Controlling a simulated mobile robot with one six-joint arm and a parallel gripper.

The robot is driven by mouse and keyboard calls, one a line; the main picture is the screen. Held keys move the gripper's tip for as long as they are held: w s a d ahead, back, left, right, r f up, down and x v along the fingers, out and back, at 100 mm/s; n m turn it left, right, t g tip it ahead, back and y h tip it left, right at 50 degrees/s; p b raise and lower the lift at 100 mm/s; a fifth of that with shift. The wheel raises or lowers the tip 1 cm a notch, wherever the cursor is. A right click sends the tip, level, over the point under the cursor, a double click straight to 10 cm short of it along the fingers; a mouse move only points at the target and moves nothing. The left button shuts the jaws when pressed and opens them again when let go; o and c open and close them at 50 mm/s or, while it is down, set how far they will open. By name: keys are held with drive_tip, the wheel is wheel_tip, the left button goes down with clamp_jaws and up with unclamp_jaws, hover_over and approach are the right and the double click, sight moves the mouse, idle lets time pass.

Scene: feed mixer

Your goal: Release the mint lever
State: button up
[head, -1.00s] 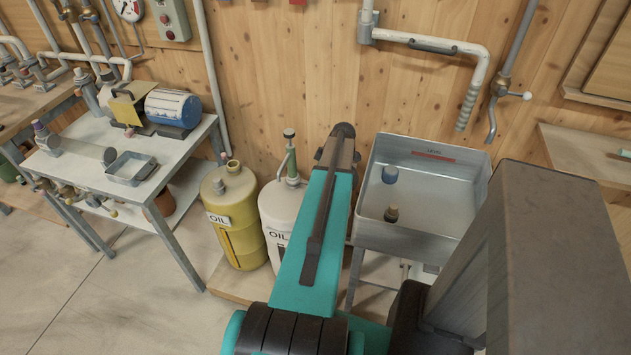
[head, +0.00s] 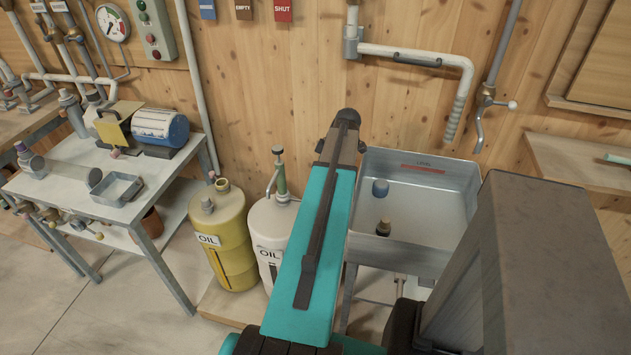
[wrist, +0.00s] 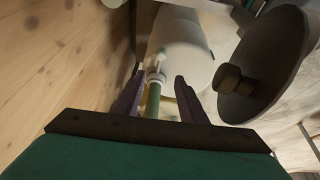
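The white oil can (head: 267,225) stands by the wall, with an upright green pump (head: 281,178) on top. No lever in view is clearly marked as the mint one. In the wrist view a green rod (wrist: 152,101) with a pale collar shows between my fingers, and a pale rounded body (wrist: 180,45) lies beyond it. My gripper (wrist: 157,88) is open, its two dark fingers apart on either side of the rod in the picture. I see no clear contact with the rod. In the head view my arm hides the gripper.
A yellow oil can (head: 226,240) stands left of the white one. A metal sink (head: 425,251) holding two small objects is to the right. A metal table (head: 92,207) with a motor (head: 160,128) is at left. Bare floor lies in front of the table.

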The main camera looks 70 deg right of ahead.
drive_tip(key=shift+s+r, duration=0.1)
drive_tip(key=shift+r, duration=0.25)
